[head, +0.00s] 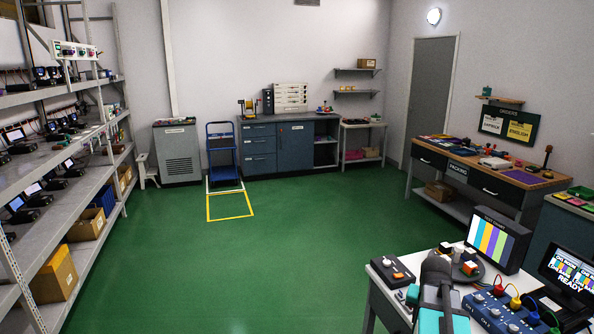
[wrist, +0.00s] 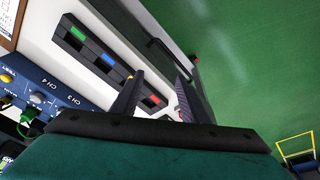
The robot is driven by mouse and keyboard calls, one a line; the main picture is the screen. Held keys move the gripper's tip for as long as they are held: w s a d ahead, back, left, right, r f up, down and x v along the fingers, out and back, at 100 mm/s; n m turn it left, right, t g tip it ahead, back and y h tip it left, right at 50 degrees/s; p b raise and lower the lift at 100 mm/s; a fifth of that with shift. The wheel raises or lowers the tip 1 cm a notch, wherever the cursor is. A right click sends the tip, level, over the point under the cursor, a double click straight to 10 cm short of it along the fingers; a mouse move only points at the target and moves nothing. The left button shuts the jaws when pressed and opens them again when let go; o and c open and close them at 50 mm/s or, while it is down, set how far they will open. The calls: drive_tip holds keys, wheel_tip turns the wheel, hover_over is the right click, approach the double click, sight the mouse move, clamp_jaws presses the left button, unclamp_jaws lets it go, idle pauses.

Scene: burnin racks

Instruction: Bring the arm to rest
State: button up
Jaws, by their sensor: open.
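My gripper (wrist: 159,78) is open, its two dark fingers spread apart in the wrist view. Nothing is held between them. It is above the white test table (wrist: 62,60), close to the table's edge over the green floor. A dark strip with green, blue and red marks (wrist: 108,60) lies below the fingers and runs partly behind them. In the head view, my teal and dark grey arm rises at the bottom, in front of the test table (head: 381,304); its fingers cannot be made out there.
A blue channel box (head: 500,315), a black knob box (head: 391,271) and a colour-bar monitor (head: 496,240) crowd the test table. Shelving racks (head: 75,195) line the left wall. The green floor (head: 270,260) is clear in the middle. A blue trolley (head: 222,150) stands at the back.

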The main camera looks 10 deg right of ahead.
drive_tip(key=w+a+f+n+y, duration=0.1)
drive_tip(key=a+f+n, duration=0.35)
drive_tip(key=a, duration=0.75)
drive_tip(key=a+f+n+g, duration=0.1)
drive_tip(key=a+f+n, duration=0.1)
drive_tip(key=a+f, duration=0.8)
drive_tip(key=w+a+f+n+y, duration=0.1)
drive_tip(key=a+f+n, duration=0.25)
drive_tip(key=a, duration=1.15)
drive_tip(key=s+f+g+b, duration=0.6)
drive_tip(key=s+f+b, duration=0.4)
drive_tip(key=s+f, duration=1.6)
wheel_tip(320, 180, down, 3)
drive_tip(key=shift+d+r, duration=0.2)
drive_tip(key=shift+d, duration=0.1)
drive_tip(key=shift+s, duration=0.1)
drive_tip(key=shift+c, duration=1.2)
drive_tip(key=shift+d+m, duration=0.1)
drive_tip(key=shift+m, duration=0.2)
